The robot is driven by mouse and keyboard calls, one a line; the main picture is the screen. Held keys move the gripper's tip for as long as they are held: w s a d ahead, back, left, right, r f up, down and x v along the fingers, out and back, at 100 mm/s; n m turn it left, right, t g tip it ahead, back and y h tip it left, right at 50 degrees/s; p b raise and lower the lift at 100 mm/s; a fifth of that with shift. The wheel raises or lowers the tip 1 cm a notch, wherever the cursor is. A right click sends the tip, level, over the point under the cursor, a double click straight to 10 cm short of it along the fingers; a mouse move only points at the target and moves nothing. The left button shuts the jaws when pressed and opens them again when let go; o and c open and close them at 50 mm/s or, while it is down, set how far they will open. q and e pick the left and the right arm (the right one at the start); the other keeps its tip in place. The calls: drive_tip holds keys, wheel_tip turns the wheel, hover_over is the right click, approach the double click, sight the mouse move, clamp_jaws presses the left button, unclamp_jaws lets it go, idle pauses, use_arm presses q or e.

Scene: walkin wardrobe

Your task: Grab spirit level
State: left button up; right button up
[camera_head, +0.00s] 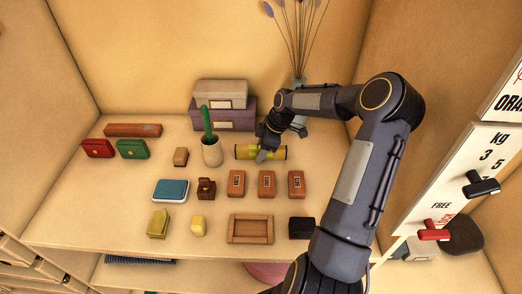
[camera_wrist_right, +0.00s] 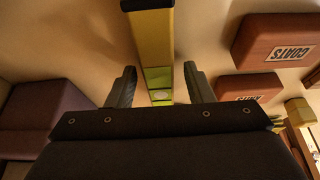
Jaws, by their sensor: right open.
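The spirit level (camera_head: 245,152) is a yellow bar lying on the shelf in front of the stacked boxes. My right gripper (camera_head: 263,155) is over its middle and hides part of it. In the right wrist view the yellow level (camera_wrist_right: 155,45), with green vial windows, runs between the two open fingers of my right gripper (camera_wrist_right: 160,86). My left gripper is not in view.
A white cup (camera_head: 212,153) with a green plant stands just left of the level. Stacked boxes (camera_head: 222,115) and a vase with stems (camera_head: 300,122) stand behind. Several small brick-red boxes (camera_head: 266,184) lie in front.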

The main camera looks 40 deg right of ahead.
clamp_jaws()
idle(0.3)
